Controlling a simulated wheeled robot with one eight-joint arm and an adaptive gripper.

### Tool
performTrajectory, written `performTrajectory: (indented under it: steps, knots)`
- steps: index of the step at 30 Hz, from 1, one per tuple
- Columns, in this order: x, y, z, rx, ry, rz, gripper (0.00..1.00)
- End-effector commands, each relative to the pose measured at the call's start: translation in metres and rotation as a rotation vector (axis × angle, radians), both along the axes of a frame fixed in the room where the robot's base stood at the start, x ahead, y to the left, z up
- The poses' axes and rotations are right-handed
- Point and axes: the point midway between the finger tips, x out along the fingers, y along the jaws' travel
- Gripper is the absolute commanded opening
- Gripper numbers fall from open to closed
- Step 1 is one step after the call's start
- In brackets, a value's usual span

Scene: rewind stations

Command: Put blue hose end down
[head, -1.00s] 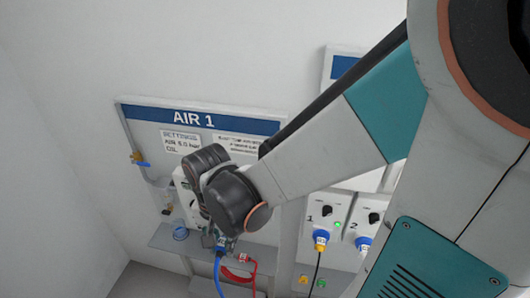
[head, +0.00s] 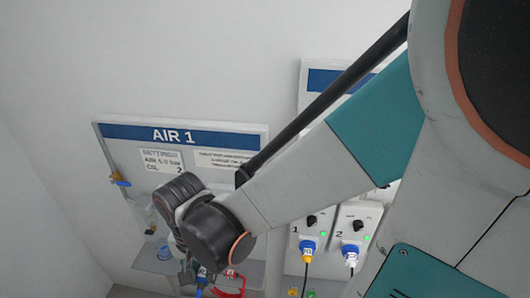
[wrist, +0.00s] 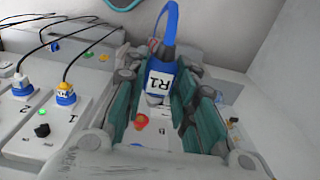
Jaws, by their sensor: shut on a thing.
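In the head view the blue hose end (head: 201,280) is small, low and partly hidden by my wrist. It is held in front of the AIR 1 station, near a grey shelf (head: 150,263). I cannot tell whether it touches the shelf.
The AIR 1 board (head: 225,139) stands behind my wrist. A red hose (head: 230,292) lies beside the blue one. Two white socket boxes with a yellow-blue plug (head: 307,250) and a blue-white plug (head: 350,252) are to the right. Bare wall is at the left.

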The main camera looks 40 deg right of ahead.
Motion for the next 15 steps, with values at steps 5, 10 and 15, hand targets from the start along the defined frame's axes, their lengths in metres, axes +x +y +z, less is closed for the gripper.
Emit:
performTrajectory:
  steps: [5, 10, 15]
  knots:
    - [0.001, 0.0, -0.004, 0.0, 0.0, 0.009, 0.0]
    - [0.018, -0.002, -0.029, 0.0, 0.0, 0.079, 0.0]
    - [0.047, -0.006, -0.072, 0.0, 0.0, 0.214, 0.0]
